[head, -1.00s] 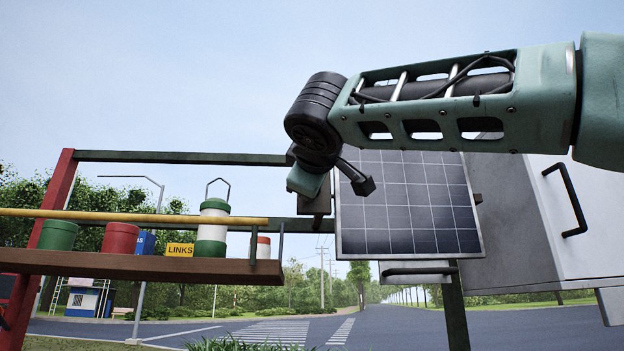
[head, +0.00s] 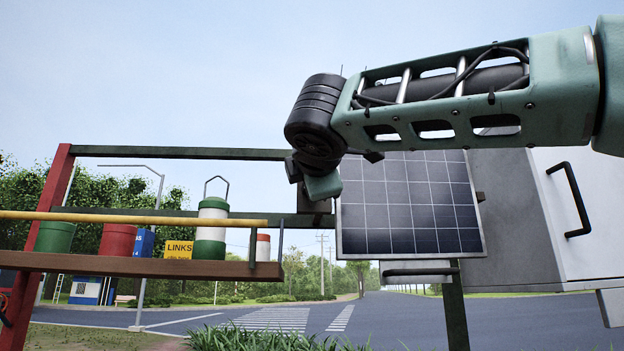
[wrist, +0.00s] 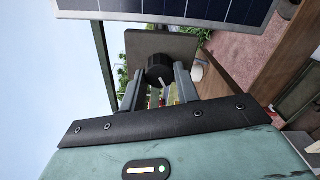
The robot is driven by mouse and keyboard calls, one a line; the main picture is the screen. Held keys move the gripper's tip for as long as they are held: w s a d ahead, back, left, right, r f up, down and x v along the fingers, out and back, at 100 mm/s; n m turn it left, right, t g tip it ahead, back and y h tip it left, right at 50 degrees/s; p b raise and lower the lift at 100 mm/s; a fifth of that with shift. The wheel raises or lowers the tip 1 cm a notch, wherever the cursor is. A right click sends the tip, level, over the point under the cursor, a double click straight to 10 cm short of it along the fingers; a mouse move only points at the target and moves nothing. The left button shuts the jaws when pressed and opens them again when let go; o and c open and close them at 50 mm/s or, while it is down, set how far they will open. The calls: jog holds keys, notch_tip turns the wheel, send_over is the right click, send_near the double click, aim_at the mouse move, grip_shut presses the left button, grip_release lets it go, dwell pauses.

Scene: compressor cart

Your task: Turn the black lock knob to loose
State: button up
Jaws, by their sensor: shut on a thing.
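The black lock knob (wrist: 158,68) shows in the wrist view, a ribbed round knob with a pale pointer line on its face. It sits in front of a dark grey plate (wrist: 148,42). My gripper (wrist: 158,80) has one finger on each side of the knob and is shut on it. In the head view my wrist (head: 318,186) is at the plate (head: 316,219), left of the solar panel; the knob and fingertips are hidden there. I cannot read any loose or locked marking.
A solar panel (head: 410,205) stands just right of my wrist. At left, a brown shelf (head: 120,266) with a yellow rail (head: 130,217) carries several cans and boxes. A pale cabinet (head: 590,190) with a black handle stands at right. Open sky lies above.

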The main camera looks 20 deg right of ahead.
jog(key=shift+f+n, duration=0.1)
jog(key=shift+n, duration=0.2)
jog(key=o, duration=1)
